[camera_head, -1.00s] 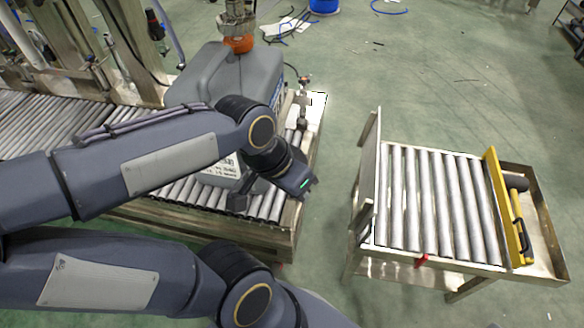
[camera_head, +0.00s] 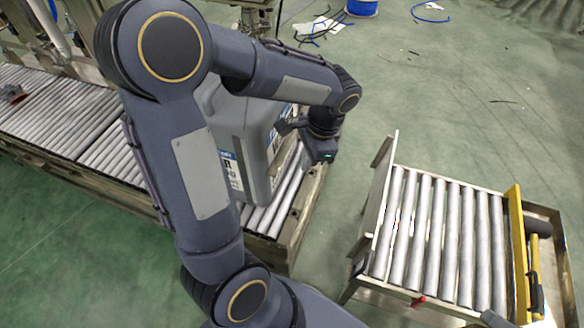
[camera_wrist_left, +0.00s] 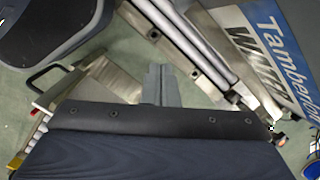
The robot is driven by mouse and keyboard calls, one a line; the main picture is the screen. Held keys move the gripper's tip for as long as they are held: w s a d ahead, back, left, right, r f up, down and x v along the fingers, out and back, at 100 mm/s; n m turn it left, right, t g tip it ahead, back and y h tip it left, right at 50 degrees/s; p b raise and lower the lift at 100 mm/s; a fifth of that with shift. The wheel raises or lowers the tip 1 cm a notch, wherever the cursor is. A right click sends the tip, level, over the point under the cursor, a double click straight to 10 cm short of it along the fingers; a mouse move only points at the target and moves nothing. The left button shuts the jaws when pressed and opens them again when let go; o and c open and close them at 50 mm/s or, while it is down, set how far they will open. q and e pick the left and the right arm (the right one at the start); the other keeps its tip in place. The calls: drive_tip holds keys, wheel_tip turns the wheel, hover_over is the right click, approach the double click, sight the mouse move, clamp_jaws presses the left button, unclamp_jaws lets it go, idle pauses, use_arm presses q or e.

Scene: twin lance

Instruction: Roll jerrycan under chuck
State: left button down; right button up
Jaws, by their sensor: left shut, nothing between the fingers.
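The grey jerrycan (camera_head: 256,120) stands upright on the roller conveyor (camera_head: 262,218), with white and blue labels on its sides. My left arm crosses in front of it and hides its top and cap. My left gripper (camera_head: 284,127) is shut and empty at the jerrycan's right side; I cannot tell whether it touches. In the left wrist view the shut fingers (camera_wrist_left: 160,84) show over the floor, with a blue and white label (camera_wrist_left: 272,40) at upper right. The metal chuck (camera_head: 252,17) is mostly hidden behind my arm. My right gripper is not in view.
A small roller cart (camera_head: 440,240) with a metal side plate and a yellow end bar (camera_head: 517,245) stands to the right, across a gap of green floor. Machine posts stand at the back left. A blue drum (camera_head: 362,7) and loose cables lie farther back.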

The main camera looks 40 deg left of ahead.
use_arm(q)
drive_tip(key=w+f+m+g+y, duration=0.1)
drive_tip(key=w+f+m+y, duration=0.25)
drive_tip(key=w+f, duration=0.2)
drive_tip(key=m+y+b, duration=0.1)
drive_tip(key=m+y, duration=0.2)
drive_tip(key=m, duration=0.1)
approach(283, 172)
wheel_tip(283, 172, down, 5)
drive_tip(key=shift+w+d+r, duration=0.1)
drive_tip(key=shift+d+r, duration=0.05)
drive_tip(key=shift+r, duration=0.05)
drive_tip(key=a, duration=0.1)
drive_tip(key=s+a+b, duration=0.1)
drive_tip(key=a, duration=0.1)
drive_tip(key=shift+a, duration=0.1)
drive_tip(key=shift+s+a, duration=0.1)
drive_tip(key=shift+a, duration=0.35)
